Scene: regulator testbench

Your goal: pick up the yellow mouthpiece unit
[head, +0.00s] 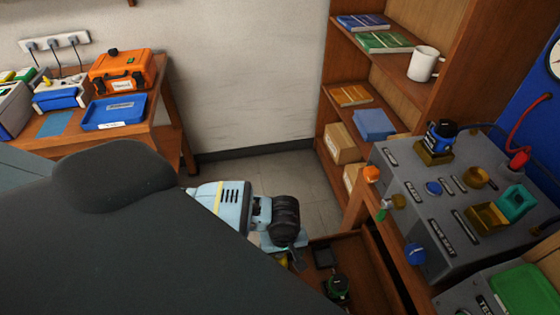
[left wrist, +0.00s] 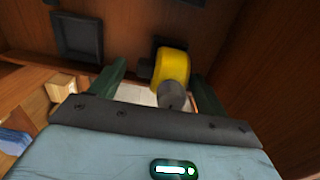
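The yellow mouthpiece unit (left wrist: 173,68), with a grey rounded end, shows in the left wrist view against the brown wooden drawer (left wrist: 125,25). My left gripper (left wrist: 160,85) is open, with one dark green finger to each side of the unit; a gap shows on the left side, a narrower one on the right. In the head view my left gripper (head: 286,258) is low over the left part of the open drawer (head: 375,270); only a small yellow patch shows beside it, the rest is hidden. My right gripper is in neither view.
The drawer also holds a dark square holder (head: 323,256) and a dark, green-marked item (head: 338,289). The grey testbench panel (head: 405,180) with knobs and fittings stands right of it. A bookshelf (head: 345,70) stands behind; a side table (head: 160,120) with an orange case is at left.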

